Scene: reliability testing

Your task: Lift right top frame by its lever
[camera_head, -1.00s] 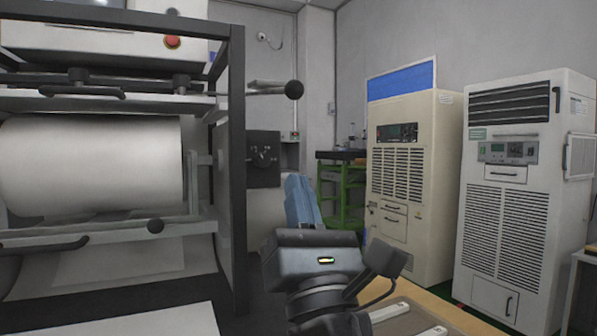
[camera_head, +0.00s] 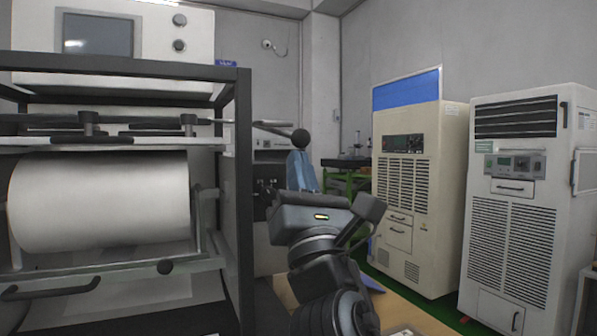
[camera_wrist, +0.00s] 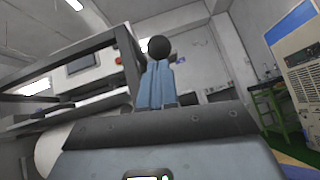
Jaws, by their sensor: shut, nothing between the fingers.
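The right top frame's lever (camera_head: 268,126) is a grey bar sticking out to the right of the dark machine post and ending in a black ball knob (camera_head: 300,139). A light upper frame bar (camera_head: 225,148) lies behind the post, above the large white roll (camera_head: 100,200). My gripper (camera_head: 299,156) has blue fingers pointing up, with the tips just below the knob in the head view. In the wrist view the knob (camera_wrist: 159,46) shows just beyond the closed fingertips (camera_wrist: 157,64). The fingers are shut and empty. Contact with the knob cannot be told.
The machine's dark post (camera_head: 245,200) stands left of my arm. Two cabinets (camera_head: 405,190) (camera_head: 520,200) stand at the right, and a green stand (camera_head: 345,180) is behind my gripper.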

